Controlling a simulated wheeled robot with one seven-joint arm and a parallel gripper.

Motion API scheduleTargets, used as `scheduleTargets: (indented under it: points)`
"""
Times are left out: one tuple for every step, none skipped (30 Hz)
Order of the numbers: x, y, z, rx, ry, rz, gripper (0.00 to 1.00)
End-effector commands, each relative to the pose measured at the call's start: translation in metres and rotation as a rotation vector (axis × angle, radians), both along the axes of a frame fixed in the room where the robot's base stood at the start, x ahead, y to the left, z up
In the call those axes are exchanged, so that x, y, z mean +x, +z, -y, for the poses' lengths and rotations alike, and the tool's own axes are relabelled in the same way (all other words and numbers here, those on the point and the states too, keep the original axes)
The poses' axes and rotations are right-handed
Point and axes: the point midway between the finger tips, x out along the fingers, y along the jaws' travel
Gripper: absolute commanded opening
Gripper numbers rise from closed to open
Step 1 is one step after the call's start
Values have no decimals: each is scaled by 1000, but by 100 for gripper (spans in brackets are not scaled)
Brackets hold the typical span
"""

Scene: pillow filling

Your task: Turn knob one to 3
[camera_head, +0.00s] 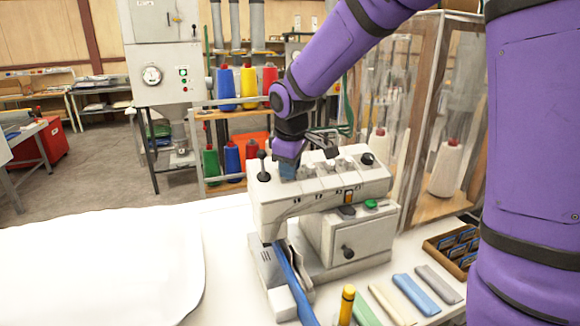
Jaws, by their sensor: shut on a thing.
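The sewing machine (285,207) stands on the white table, with a row of knobs along its top. My gripper (288,176) comes down from above on the left part of this row and is shut on the leftmost knob, knob one, which it mostly hides. Other pale knobs (328,167) stand to the right of my gripper. Small number marks (325,198) show on the front face below the knobs, but the setting of knob one cannot be read.
A black-topped lever (263,166) stands close left of my gripper, and a black knob (367,158) at the right end. A glass cabinet (410,120) is close behind right. White fabric (100,262) covers the left.

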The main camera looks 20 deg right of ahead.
Motion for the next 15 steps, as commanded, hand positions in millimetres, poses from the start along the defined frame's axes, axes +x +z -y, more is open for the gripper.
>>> scheduleTargets:
  points:
    - [0, 1, 0, -1, 5, 2, 1]
    - [0, 1, 0, -2, 8, 2, 1]
    - [0, 1, 0, -2, 10, 2, 1]
    - [0, 1, 0, -3, 11, 2, 1]
    - [0, 1, 0, -3, 12, 2, 1]
    - [0, 1, 0, -3, 12, 3, 1]
    - [0, 1, 0, -3, 12, 3, 1]
    - [0, 1, 0, -3, 12, 3, 1]
    - [0, 1, 0, -3, 12, 3, 1]
    - [0, 1, 0, -3, 12, 2, 1]
    - [0, 1, 0, -3, 12, 2, 1]
    - [0, 1, 0, -3, 12, 3, 1]
    - [0, 1, 0, -3, 12, 2, 1]
    - [0, 1, 0, -3, 11, 2, 1]
    - [0, 1, 0, -3, 11, 2, 34]
